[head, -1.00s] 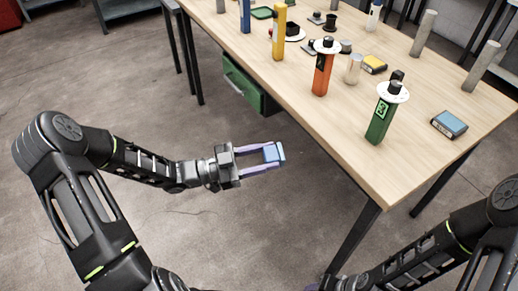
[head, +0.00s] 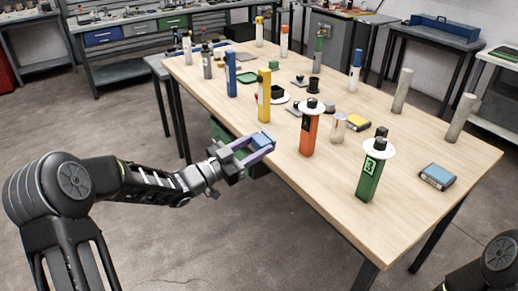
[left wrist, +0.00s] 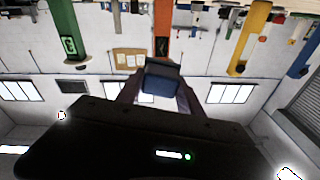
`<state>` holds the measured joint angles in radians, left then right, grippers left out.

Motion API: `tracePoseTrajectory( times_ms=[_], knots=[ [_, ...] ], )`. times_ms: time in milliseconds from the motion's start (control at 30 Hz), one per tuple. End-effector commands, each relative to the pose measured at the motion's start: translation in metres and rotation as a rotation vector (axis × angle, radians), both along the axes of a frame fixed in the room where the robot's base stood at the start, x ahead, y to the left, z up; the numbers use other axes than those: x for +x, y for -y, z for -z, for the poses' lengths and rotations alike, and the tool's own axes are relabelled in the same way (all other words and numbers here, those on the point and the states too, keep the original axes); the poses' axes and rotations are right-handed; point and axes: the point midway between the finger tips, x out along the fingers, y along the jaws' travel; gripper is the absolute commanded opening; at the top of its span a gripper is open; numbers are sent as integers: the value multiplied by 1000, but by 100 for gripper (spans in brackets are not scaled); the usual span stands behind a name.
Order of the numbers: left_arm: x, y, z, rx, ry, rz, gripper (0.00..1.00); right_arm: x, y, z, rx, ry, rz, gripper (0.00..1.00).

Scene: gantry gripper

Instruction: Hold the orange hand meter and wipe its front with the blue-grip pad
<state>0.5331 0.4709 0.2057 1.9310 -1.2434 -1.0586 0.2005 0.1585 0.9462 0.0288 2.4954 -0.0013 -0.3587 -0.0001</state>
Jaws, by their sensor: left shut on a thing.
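The orange hand meter (head: 309,134) stands upright near the table's front edge, with a white disc and dark knob at its top. It also shows in the left wrist view (left wrist: 162,28), which looks upside down. My left gripper (head: 261,143) is shut on the blue-grip pad (head: 260,139) and holds it by the front edge of the table, left of the orange meter and apart from it. The pad shows between the fingers in the left wrist view (left wrist: 160,82). My right gripper is out of view; only part of that arm shows at bottom right.
On the table (head: 300,195), a green meter (head: 371,172) stands right of the orange one and a yellow one (head: 264,97) to its left. A metal cylinder (head: 338,128), a yellow box (head: 358,124) and a blue-topped box (head: 437,177) are nearby.

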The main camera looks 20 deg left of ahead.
Motion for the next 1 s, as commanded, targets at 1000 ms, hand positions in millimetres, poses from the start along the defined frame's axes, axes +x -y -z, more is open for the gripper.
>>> tracePoseTrajectory(
  times_ms=[1000],
  knots=[
    [40, 30, 0, 1, 1, 2, 11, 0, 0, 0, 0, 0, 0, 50]
  ],
)
